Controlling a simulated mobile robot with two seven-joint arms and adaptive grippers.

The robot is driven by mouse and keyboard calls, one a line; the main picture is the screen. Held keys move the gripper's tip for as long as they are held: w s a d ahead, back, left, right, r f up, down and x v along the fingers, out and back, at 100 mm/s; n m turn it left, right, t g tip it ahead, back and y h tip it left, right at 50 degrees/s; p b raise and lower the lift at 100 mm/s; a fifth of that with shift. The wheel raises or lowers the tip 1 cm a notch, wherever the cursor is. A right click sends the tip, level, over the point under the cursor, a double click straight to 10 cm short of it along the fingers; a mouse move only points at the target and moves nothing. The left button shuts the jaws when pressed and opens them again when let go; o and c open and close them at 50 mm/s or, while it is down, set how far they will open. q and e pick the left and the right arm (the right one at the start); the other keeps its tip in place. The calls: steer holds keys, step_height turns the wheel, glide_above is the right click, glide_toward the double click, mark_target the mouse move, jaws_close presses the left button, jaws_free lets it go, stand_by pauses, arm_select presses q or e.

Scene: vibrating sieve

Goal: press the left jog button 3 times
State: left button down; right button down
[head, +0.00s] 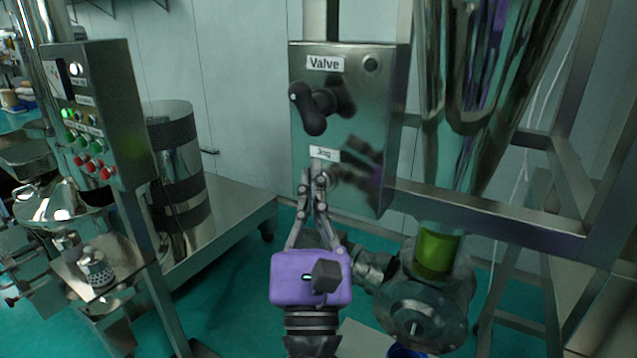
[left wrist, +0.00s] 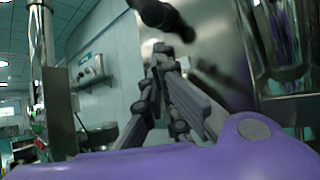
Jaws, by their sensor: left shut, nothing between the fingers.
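A steel control box (head: 345,125) hangs in the middle of the head view. Its lower label reads "Jog" (head: 324,153). My left gripper (head: 318,170) is shut and empty, with its fingertips just below that label and close to the box face. The fingers cover the spot under the label, so I cannot clearly make out the jog button or tell whether the tips touch it. In the left wrist view the shut fingertips (left wrist: 162,52) point toward the steel face (left wrist: 205,60). My right gripper is not in view.
A steel funnel (head: 458,100) and frame bar (head: 480,216) stand to the right. A panel with green and red buttons (head: 90,130) stands at the left.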

arm_select(q)
steer(key=shift+w+d, duration=0.1)
steer(key=shift+w, duration=0.1)
steer(key=shift+s, duration=0.15)
stand_by(0.4)
steer(key=shift+s+a, duration=0.55)
steer(key=shift+s, duration=0.05)
steer(key=s+a, duration=0.1)
steer(key=s, duration=0.1)
steer(key=s+a, duration=0.2)
steer(key=shift+p, duration=0.4)
stand_by(0.5)
